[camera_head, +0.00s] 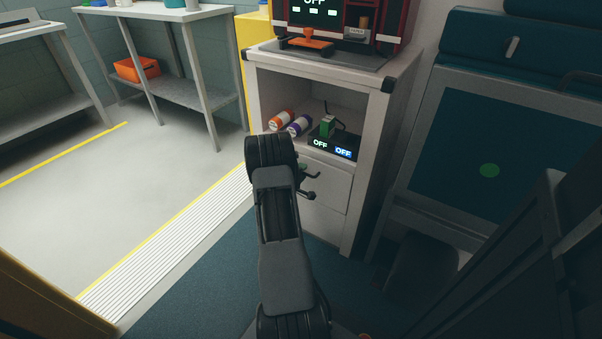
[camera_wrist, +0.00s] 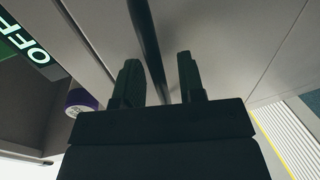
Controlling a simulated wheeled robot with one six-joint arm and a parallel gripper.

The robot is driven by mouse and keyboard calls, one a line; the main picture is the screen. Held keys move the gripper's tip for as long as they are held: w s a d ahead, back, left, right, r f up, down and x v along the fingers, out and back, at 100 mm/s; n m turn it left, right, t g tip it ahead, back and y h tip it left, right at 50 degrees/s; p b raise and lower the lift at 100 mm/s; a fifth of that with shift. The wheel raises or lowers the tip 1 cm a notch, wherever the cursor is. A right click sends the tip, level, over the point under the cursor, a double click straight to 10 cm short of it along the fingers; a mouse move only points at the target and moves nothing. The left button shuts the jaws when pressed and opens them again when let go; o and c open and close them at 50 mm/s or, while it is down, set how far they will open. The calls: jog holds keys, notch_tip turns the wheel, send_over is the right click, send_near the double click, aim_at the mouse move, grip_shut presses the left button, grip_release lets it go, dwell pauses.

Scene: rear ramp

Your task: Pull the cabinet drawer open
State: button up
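The white cabinet (camera_head: 362,185) stands right of centre in the head view. Its drawer front (camera_head: 332,188) is below the open shelf and looks flush with the cabinet, partly hidden by my arm. In the wrist view, a dark bar handle (camera_wrist: 149,45) runs down between the two fingers of my gripper (camera_wrist: 160,82). The fingers are apart, with a gap showing on both sides of the bar, most clearly on the right. The bar's lower end is hidden by my gripper body. In the head view, my arm hides most of my gripper at the drawer.
On the shelf above lie an orange-and-white can (camera_head: 282,120), a purple-and-white can (camera_head: 299,125) and a switch panel reading OFF (camera_head: 334,148). A red machine (camera_head: 345,22) stands on top. A dark teal seat or panel (camera_head: 487,150) stands at right. Floor at left is clear.

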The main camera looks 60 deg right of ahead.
grip_shut()
jog(key=shift+a, duration=0.1)
dwell(0.4)
